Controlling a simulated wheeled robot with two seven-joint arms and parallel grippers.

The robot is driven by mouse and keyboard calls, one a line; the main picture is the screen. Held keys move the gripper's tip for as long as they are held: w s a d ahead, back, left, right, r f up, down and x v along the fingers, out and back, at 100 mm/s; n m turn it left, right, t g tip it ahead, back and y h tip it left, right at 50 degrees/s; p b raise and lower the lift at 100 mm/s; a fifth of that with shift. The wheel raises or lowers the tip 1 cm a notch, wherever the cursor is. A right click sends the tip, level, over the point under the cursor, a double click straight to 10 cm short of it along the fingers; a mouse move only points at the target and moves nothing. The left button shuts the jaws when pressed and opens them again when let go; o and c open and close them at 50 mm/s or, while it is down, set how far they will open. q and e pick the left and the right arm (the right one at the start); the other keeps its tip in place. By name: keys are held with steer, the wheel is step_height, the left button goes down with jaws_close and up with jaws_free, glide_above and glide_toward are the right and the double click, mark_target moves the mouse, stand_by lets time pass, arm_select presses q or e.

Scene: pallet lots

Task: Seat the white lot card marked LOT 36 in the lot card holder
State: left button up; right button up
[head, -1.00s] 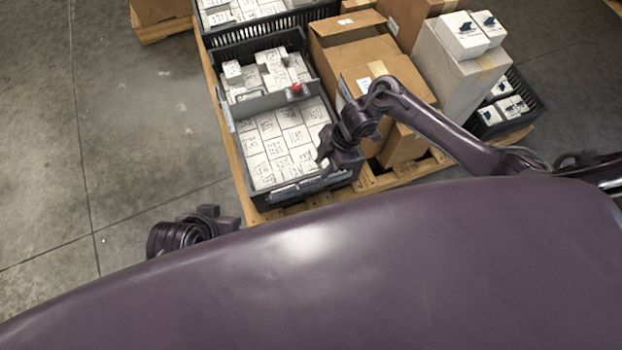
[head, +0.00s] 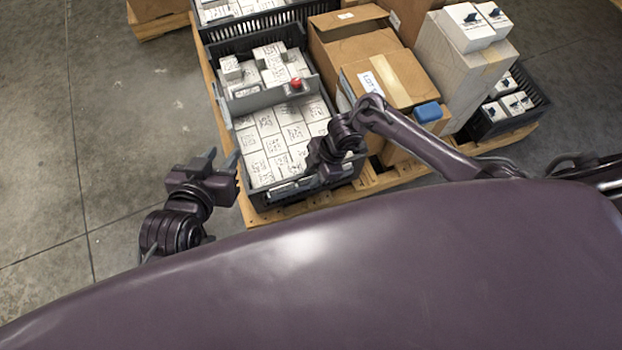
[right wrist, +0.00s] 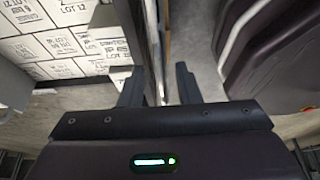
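A white card (head: 371,83) with blue lettering beginning LOT lies on a cardboard box; its number is too small to read. A grey strip (head: 285,190) at the near wall of the dark crate may be the lot card holder; I cannot tell if it holds anything. My right gripper (head: 304,183) is over that near wall. In the right wrist view its two fingers (right wrist: 159,88) stand apart with no card between them, above the crate's edge. My left gripper (head: 220,158) is open and empty, left of the crate over the floor.
The crate (head: 223,106) holds several white LOT 12 boxes (right wrist: 70,43) and has a grey divider with a red knob (head: 296,83). Behind my right arm are cardboard boxes (head: 355,45) and a blue object (head: 428,112). Floor at left is clear.

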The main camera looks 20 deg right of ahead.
jaws_close()
steer(key=shift+r, duration=0.1)
stand_by(0.4)
